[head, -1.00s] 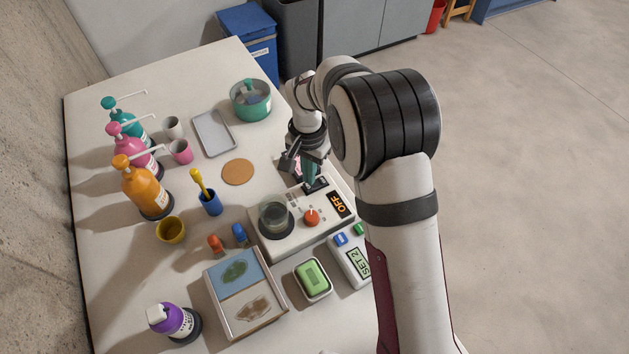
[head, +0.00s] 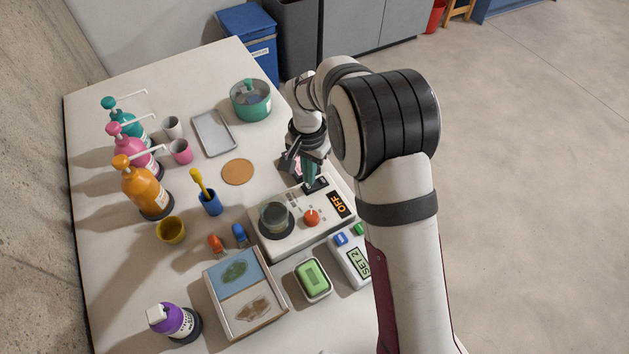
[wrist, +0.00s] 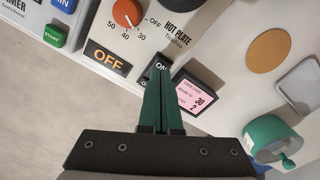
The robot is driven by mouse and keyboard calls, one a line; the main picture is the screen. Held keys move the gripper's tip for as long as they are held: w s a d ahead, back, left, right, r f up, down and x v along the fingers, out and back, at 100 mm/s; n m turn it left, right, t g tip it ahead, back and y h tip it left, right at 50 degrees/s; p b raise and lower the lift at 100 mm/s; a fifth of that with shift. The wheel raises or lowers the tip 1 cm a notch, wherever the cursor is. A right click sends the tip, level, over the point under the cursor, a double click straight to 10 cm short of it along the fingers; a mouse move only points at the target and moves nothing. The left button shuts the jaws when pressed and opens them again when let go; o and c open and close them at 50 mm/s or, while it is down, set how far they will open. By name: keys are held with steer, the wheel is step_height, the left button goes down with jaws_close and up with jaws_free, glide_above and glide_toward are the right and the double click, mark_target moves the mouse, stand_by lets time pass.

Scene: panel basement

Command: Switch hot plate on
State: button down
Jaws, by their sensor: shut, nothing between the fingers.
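The white hot plate (head: 328,221) stands on the table with a beaker (head: 275,214) on its round plate. Its display (head: 341,204) reads OFF, which also shows in the wrist view (wrist: 107,57). The orange dial (wrist: 127,12) has numbers around it. A black switch (wrist: 152,70) marked ON is partly hidden behind my fingers. My gripper (wrist: 164,66) is shut and empty, its green fingertips over or at the switch; I cannot tell whether they touch it. In the head view my gripper (head: 311,185) is at the hot plate's far right corner.
A pink-screened device (wrist: 196,98) lies close beside my fingers. The green pot (head: 250,100), cork disc (head: 238,172), timer (head: 351,258) and green soap-like block (head: 313,277) are around the hot plate. Pump bottles stand at the left.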

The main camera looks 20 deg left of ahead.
steer(key=shift+f, duration=0.95)
stand_by(0.3)
steer(key=shift+r, duration=3.55)
steer(key=s+d+r+m, duration=0.1)
steer(key=s+d+r, duration=0.75)
steer(key=d, duration=0.35)
steer(key=s+d+y, duration=0.1)
steer(key=s+d, duration=0.3)
steer(key=s, duration=0.4)
steer(key=s+d+m, duration=0.1)
steer(key=s+d, duration=0.2)
steer(key=s, duration=0.6)
steer(key=shift+s+d+r+m+y, duration=0.2)
steer(key=shift+d+r+m+y, duration=0.1)
steer(key=shift+d+r+y, duration=0.15)
